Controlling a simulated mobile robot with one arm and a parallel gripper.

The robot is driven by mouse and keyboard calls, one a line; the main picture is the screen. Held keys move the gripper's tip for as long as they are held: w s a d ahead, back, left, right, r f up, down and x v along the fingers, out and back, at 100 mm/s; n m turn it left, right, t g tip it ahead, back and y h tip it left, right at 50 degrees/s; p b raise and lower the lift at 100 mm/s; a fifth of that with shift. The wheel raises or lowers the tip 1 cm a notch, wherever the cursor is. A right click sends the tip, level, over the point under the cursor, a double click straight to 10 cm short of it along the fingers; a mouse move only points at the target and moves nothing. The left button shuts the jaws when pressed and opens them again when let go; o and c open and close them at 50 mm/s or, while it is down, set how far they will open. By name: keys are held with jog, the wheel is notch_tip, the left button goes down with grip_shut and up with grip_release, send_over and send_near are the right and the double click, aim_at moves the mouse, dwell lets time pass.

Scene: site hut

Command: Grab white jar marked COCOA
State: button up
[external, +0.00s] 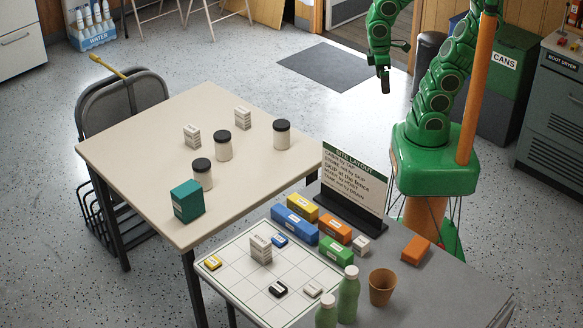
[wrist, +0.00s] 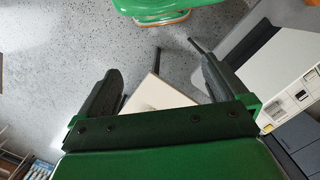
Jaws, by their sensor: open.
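Three white jars with black lids stand upright on the cream table in the external view: a left jar (external: 203,181), a middle jar (external: 223,149) and a right jar (external: 281,138). No lettering on them is legible, so I cannot tell which is marked COCOA. My gripper (external: 384,82) hangs at the upper right, beyond the table and well apart from the jars. In the wrist view my gripper (wrist: 160,75) is open and empty, with its two dark fingers spread over floor and a table corner. No jar shows there.
The cream table (external: 150,150) also bears a teal box (external: 187,202) and two small white stacks. A sign (external: 350,180) stands near the right jar, on a grey table with coloured blocks, green bottles (external: 348,295) and a brown cup (external: 382,288). A chair (external: 120,105) stands left.

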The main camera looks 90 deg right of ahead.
jog(key=shift+s+f, duration=0.1)
jog(key=shift+s, duration=0.5)
jog(key=shift+c, duration=0.2)
jog(key=shift+w+a, duration=0.1)
jog(key=w+a+f+m+g+y, duration=0.1)
jog(key=w+a+m+y, duration=0.1)
jog(key=w, duration=0.4)
jog(key=w+a+f+m+g+y, duration=0.1)
jog(key=w+a+m+y, duration=0.15)
jog(key=w, duration=0.35)
jog(key=m+t+y, duration=0.2)
jog(key=m+y, duration=0.5)
jog(key=m, duration=0.3)
send_over(282, 126)
jog(key=s+a, duration=0.5)
notch_tip(282, 126, down, 11)
jog(key=w+d+f+m+t, duration=0.1)
jog(key=d+f+m, duration=0.1)
jog(key=d+f, duration=0.1)
jog(key=w+d+f+m+t+y, duration=0.1)
jog(key=d+f+m, duration=0.1)
jog(key=d+f, duration=0.2)
jog(key=w+d+f+m+t, duration=0.2)
jog(key=d+f, duration=0.1)
jog(key=shift+d+f+y, duration=0.15)
jog(key=shift+f+y, duration=0.2)
jog(key=shift+x, duration=3.85)
jog(key=shift+r, duration=0.1)
jog(key=c, duration=1.3)
